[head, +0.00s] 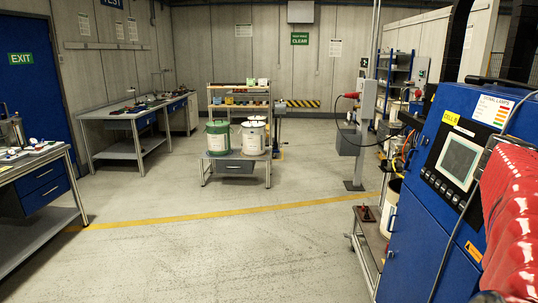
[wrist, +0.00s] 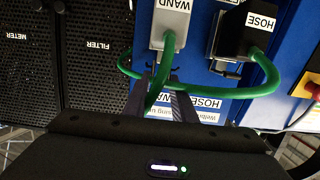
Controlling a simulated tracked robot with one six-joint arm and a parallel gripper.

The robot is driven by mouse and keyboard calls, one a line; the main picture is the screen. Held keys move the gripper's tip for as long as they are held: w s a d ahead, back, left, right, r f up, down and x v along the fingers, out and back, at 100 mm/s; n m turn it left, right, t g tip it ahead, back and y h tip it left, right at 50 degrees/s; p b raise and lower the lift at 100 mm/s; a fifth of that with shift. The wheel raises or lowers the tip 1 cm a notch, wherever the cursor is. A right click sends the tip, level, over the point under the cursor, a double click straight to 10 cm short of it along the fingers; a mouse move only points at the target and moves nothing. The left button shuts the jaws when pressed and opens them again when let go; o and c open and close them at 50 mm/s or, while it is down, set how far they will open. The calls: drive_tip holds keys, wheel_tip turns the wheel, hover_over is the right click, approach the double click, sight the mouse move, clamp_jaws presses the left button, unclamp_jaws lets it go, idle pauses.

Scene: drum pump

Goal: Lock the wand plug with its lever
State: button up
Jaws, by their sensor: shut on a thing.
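The grey wand plug (wrist: 172,22), marked WAND upside down, sits at the top of the wrist view against a blue panel. A green cable (wrist: 168,62) leaves it and passes in front of my fingers. My gripper (wrist: 163,78) is just below the plug in that view, its dark fingers close together. It appears shut on the wand plug's lever; the lever is small, dark and mostly hidden by the fingers and cable, so its exact position cannot be told. In the head view my gripper and the wand plug do not show.
A black HOSE plug (wrist: 236,32) with its own green cable sits close right of the wand plug. Black perforated panels marked METER (wrist: 24,60) and FILTER (wrist: 92,55) are at the left. In the head view, the blue cabinet (head: 425,235) fills the right; open floor (head: 210,250) lies left.

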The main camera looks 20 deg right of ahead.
drive_tip(key=shift+a+f+g+h, duration=0.1)
drive_tip(key=shift+f+g+h, duration=0.1)
drive_tip(key=shift+g+h, duration=0.1)
drive_tip(key=shift+w+a+f+h, duration=0.15)
drive_tip(key=shift+f+h, duration=0.15)
drive_tip(key=shift+h, duration=0.5)
drive_tip(key=o, duration=0.8)
drive_tip(key=v, duration=0.3)
drive_tip(key=r+v, duration=0.1)
drive_tip(key=v, duration=0.2)
drive_tip(key=r+v, duration=0.1)
drive_tip(key=v, duration=0.3)
drive_tip(key=shift+r, duration=0.1)
idle(0.8)
